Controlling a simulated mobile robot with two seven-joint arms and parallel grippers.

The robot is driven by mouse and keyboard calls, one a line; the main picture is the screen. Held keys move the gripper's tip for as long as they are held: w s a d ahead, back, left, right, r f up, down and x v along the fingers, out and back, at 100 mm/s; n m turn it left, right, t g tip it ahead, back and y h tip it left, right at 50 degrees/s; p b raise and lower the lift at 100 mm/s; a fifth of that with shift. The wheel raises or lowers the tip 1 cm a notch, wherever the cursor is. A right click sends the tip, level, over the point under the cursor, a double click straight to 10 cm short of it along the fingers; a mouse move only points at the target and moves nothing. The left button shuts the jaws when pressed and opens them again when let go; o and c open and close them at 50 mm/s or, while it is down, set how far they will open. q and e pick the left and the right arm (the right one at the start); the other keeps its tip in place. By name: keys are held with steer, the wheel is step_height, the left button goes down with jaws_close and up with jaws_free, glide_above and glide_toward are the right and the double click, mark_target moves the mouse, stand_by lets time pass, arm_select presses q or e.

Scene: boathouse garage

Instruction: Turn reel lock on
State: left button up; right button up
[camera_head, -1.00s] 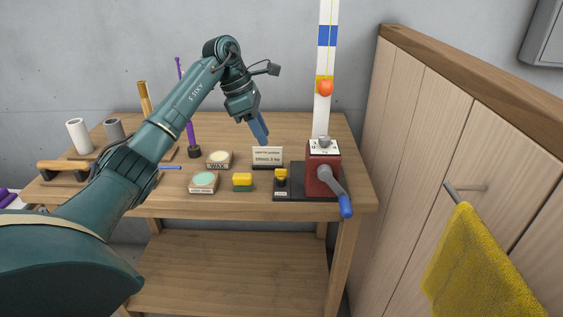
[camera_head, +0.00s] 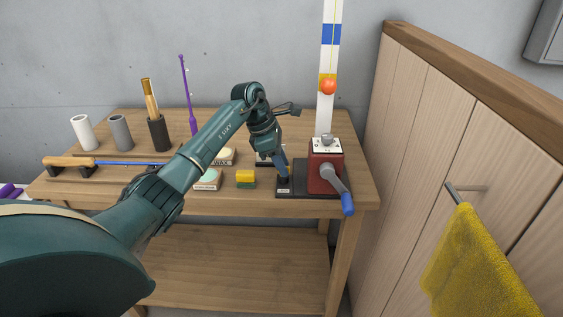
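The reel is a red box (camera_head: 322,173) with a grey crank and a blue handle (camera_head: 347,204). It stands on a dark base plate (camera_head: 310,193) at the right of the workbench, and a round knob (camera_head: 327,139) tops it. Left of the red box, on the same plate, is a small dark lock switch (camera_head: 284,187) with a label in front. My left gripper (camera_head: 285,168) points down right at this switch, and its fingers hide the switch's yellow top. I cannot tell whether the fingers touch it or how far they are apart. My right gripper is not in view.
A white measuring board (camera_head: 329,110) with an orange ball (camera_head: 328,87) rises behind the reel. A wooden cabinet (camera_head: 430,150) with a yellow towel (camera_head: 480,265) borders the right.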

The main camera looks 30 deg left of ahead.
arm_select(q)
jaws_close()
steer(key=shift+n, duration=0.3)
steer(key=n+y, duration=0.1)
steer(key=n, duration=0.1)
steer(key=n+t+y+p, duration=0.1)
steer(key=n, duration=0.2)
steer(key=shift+s+d, duration=0.1)
steer(key=shift+s, duration=0.05)
steer(key=n+y, duration=0.1)
steer(key=n, duration=0.2)
steer(key=n+t+y, duration=0.1)
steer(key=n, duration=0.1)
steer(key=shift+d+n, duration=0.2)
steer(key=shift+n, duration=0.2)
steer(key=shift+d+n+y+b, duration=0.1)
steer(key=shift+n+y+b, duration=0.55)
steer(key=shift+n, duration=1.85)
steer(key=shift+y+p, duration=0.25)
steer(key=shift+p, duration=0.05)
steer(key=shift+o, duration=0.5)
jaws_free()
